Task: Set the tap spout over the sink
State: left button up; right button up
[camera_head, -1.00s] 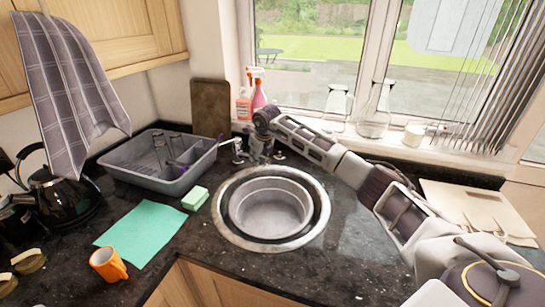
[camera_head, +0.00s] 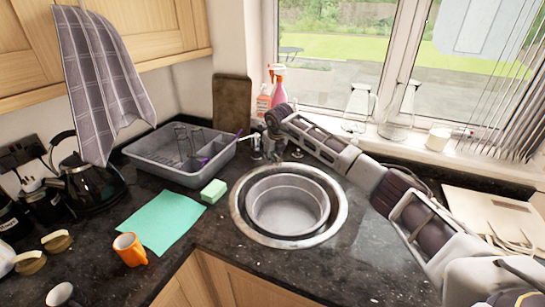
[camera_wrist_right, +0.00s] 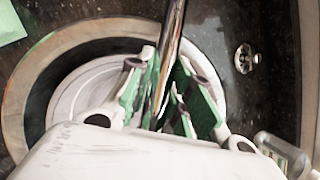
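The tap stands behind the sink (camera_head: 239,218) at the back of the counter, mostly hidden by my right gripper (camera_head: 272,128) in the head view. In the right wrist view, the metal spout (camera_wrist_right: 172,40) runs down between the green-padded fingers of my right gripper (camera_wrist_right: 168,82). The fingers are close on both sides of the spout; whether both pads press on it is unclear. The sink also shows under and left of the spout in the wrist view (camera_wrist_right: 30,80). A tap handle (camera_wrist_right: 245,58) is at right there. My left gripper is not in view.
A grey dish rack (camera_head: 165,172), a brown board (camera_head: 232,103) and spray bottles (camera_head: 279,88) stand around the tap. A green sponge (camera_head: 213,191), green cloth (camera_head: 165,222) and orange mug (camera_head: 130,249) lie left of the sink. Glass bottles (camera_head: 397,118) stand on the windowsill.

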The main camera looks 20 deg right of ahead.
jog(key=o, duration=0.4)
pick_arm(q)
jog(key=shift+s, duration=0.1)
pick_arm(e)
jog(key=shift+o, duration=0.2)
jog(key=shift+r, duration=0.1)
jog(key=shift+v, duration=5.9)
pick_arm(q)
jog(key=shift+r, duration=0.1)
pick_arm(e)
jog(key=shift+r, duration=0.1)
pick_arm(q)
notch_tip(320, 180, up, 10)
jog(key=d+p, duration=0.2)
jog(key=p, duration=0.8)
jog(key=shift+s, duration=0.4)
pick_arm(e)
notch_tip(320, 180, up, 10)
